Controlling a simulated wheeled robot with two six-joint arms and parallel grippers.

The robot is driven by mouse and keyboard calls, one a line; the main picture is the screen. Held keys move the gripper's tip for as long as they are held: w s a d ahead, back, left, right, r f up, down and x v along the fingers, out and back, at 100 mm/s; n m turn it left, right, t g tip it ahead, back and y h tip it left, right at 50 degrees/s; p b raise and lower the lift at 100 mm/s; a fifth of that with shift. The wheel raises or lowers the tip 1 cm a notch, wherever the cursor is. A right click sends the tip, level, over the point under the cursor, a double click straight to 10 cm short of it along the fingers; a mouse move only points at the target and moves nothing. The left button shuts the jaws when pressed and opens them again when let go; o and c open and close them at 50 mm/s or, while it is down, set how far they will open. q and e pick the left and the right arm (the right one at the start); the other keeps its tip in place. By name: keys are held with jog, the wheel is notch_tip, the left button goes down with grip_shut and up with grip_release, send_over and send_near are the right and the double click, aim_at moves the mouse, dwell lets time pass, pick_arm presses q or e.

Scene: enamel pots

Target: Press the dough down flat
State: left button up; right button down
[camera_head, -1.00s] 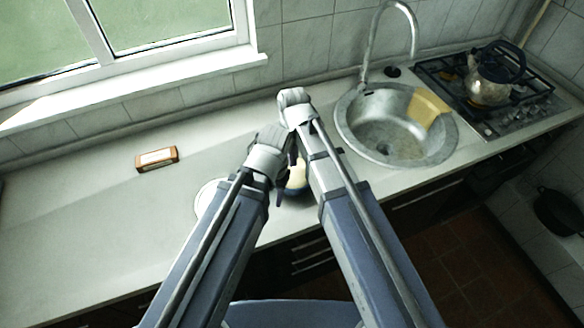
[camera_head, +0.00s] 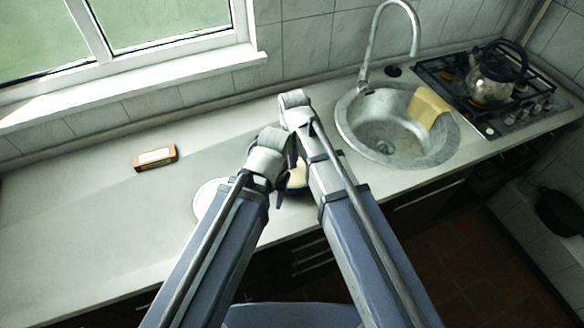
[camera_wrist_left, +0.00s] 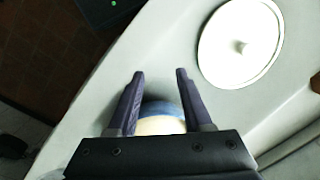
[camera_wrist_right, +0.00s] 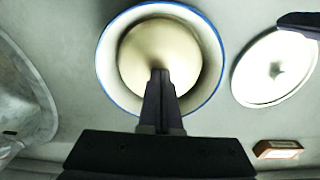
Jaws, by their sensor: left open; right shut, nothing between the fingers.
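The dough (camera_wrist_right: 148,48) is a smooth, pale, rounded mound inside a white enamel pot with a blue rim (camera_wrist_right: 103,70). My right gripper (camera_wrist_right: 160,76) is shut and empty, its fingertips over the middle of the dough in the right wrist view. I cannot tell how hard they touch it. In the head view the pot (camera_head: 297,188) is mostly hidden behind my arms. My left gripper (camera_wrist_left: 160,74) is open and empty beside the pot. The left wrist view shows only part of the dough (camera_wrist_left: 160,126), low between the fingers.
A round white lid with a knob (camera_wrist_left: 241,70) lies on the counter left of the pot; it also shows in the right wrist view (camera_wrist_right: 258,84). A small brown box (camera_head: 156,158) lies farther left. The sink (camera_head: 372,140) and stove with kettle (camera_head: 490,88) are right.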

pick_arm(q)
jog(key=shift+f+b, duration=1.35)
jog(key=shift+f, duration=0.1)
pick_arm(e)
jog(key=shift+f, duration=1.4)
pick_arm(q)
jog(key=shift+r, duration=0.15)
pick_arm(e)
jog(key=shift+r, duration=0.15)
notch_tip(320, 180, up, 8)
jog(key=p, duration=0.8)
pick_arm(q)
notch_tip(320, 180, up, 8)
